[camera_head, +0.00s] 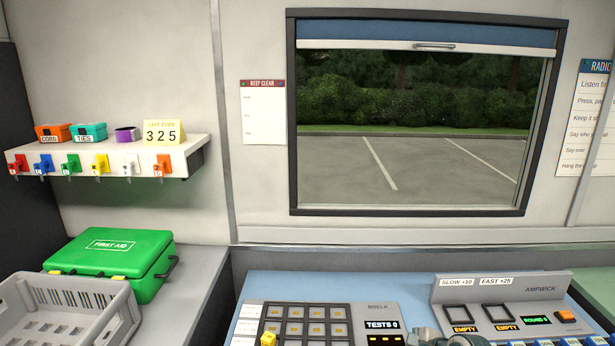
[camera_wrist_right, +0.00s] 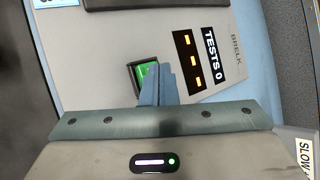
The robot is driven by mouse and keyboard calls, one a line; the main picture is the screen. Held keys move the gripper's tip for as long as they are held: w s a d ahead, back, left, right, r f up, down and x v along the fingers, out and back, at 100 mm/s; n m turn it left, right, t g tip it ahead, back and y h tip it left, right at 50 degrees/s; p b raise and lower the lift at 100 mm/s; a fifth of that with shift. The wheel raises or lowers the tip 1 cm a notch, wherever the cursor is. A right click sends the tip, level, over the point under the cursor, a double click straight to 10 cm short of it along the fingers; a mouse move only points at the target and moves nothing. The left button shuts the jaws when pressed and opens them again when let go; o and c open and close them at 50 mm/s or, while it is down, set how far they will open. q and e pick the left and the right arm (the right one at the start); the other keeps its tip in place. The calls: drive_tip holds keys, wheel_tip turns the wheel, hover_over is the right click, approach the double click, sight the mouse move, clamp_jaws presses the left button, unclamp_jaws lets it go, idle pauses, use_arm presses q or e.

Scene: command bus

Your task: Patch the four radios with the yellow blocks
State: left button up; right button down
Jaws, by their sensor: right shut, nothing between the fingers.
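The BRELK panel (camera_head: 360,318) stands at the bottom centre of the head view, with a grid of sockets (camera_head: 304,322) and a display (camera_head: 382,326) reading TESTS 0. One yellow block (camera_head: 268,339) shows at the grid's lower left, cut by the frame edge. In the right wrist view my right gripper (camera_wrist_right: 156,72) is shut and empty. Its fingertips are over or beside a lit green button (camera_wrist_right: 146,75) below the display (camera_wrist_right: 200,62); I cannot tell whether they touch. The gripper partly hides the button. My left gripper is not in view.
The AMPWICK panel (camera_head: 540,290) stands to the right, with two EMPTY displays and a ROUND display. At left are a grey crate (camera_head: 75,300), a green first aid case (camera_head: 115,262) and a wall shelf (camera_head: 125,155) with colored keys. The window (camera_head: 420,130) is behind.

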drive_tip(key=shift+f, duration=0.25)
drive_tip(key=shift+r, duration=0.7)
drive_tip(key=shift+r+p, duration=1.7)
drive_tip(key=shift+r, duration=1.3)
